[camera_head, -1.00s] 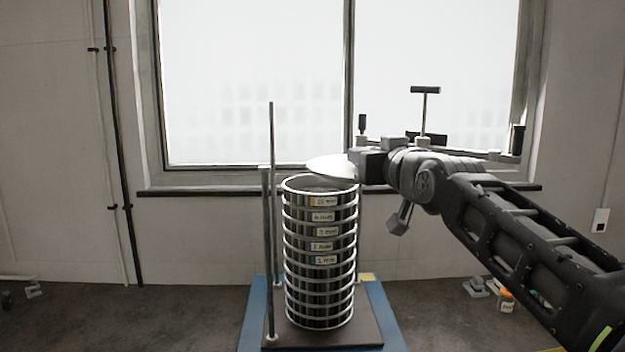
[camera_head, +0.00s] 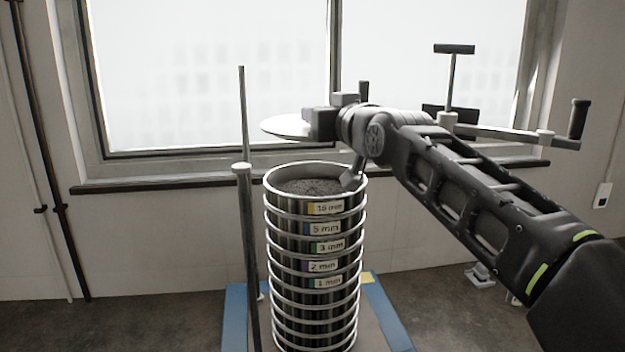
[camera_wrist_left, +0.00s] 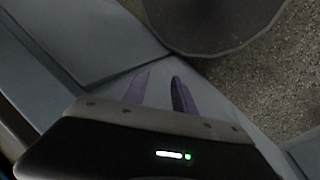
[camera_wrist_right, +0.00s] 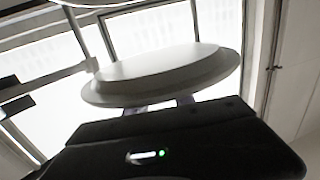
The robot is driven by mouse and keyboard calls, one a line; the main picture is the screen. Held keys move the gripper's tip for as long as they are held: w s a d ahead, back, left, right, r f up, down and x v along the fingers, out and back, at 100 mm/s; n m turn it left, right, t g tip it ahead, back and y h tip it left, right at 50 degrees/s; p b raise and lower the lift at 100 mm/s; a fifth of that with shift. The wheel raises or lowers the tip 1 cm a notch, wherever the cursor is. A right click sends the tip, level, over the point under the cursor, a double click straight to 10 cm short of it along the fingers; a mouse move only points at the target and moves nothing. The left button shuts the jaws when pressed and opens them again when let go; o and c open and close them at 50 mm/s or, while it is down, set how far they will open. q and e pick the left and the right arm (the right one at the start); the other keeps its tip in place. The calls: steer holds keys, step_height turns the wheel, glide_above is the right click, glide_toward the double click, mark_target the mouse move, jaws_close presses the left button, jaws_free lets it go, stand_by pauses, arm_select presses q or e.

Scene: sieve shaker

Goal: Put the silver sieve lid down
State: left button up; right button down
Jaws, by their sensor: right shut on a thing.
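The silver sieve lid (camera_head: 284,127) is a pale round disc, held roughly level above the top of the sieve stack (camera_head: 316,270). My right gripper (camera_head: 318,124) is shut on its right edge. In the right wrist view the lid (camera_wrist_right: 165,75) lies across my fingertips. The stack stands upright with labelled sieves, and its open top sieve (camera_head: 313,185) shows dark grains inside. The lid is clear of the rim. My left gripper (camera_wrist_left: 160,90) shows only in the left wrist view, its fingers apart with nothing between them.
A thin upright rod (camera_head: 243,110) stands left of the stack. A clamp bar with a T-handle (camera_head: 453,80) is behind my right arm. The stack stands on a blue-edged base (camera_head: 388,310). A window sill (camera_head: 150,184) runs behind.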

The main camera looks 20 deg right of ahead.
step_height(320, 180, down, 6)
steer(key=shift+f+b, duration=0.15)
steer(key=shift+b, duration=0.3)
steer(key=shift+w, duration=0.1)
steer(key=shift+f, duration=1.9)
steer(key=shift+f, duration=0.15)
steer(key=c, duration=1.1)
jaws_free()
